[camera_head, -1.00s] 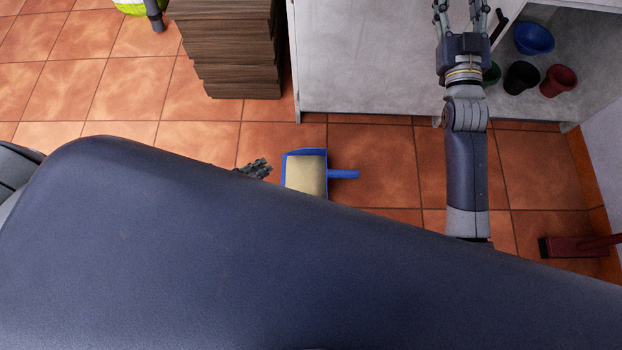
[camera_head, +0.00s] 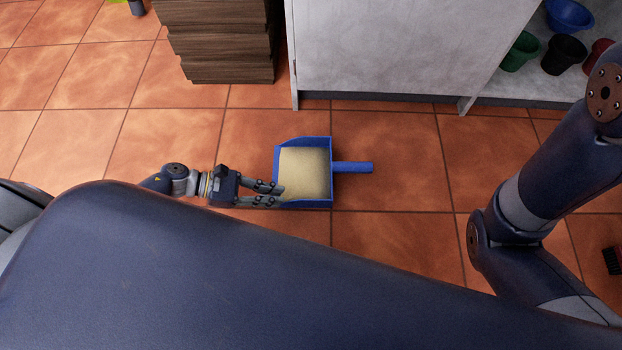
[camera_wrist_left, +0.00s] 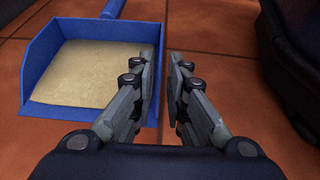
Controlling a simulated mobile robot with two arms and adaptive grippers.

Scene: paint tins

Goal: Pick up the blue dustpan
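The blue dustpan (camera_head: 352,167) lies on the tiled floor, its handle pointing right in the head view. Its pan holds a flat sandy-coloured layer (camera_head: 305,172). My left gripper (camera_head: 281,196) is at the pan's lower left corner, low by the floor. In the left wrist view, the dustpan (camera_wrist_left: 40,65) is at the left. The left gripper's fingers (camera_wrist_left: 162,62) are apart, one on each side of the pan's side wall, with a narrow gap showing at the right finger. I cannot tell whether the left finger touches the wall. My right gripper is out of view.
A white cabinet (camera_head: 390,50) stands behind the dustpan, with blue, green, black and red containers on its shelf at the right. My right arm crosses the right side. Floor around the handle is clear.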

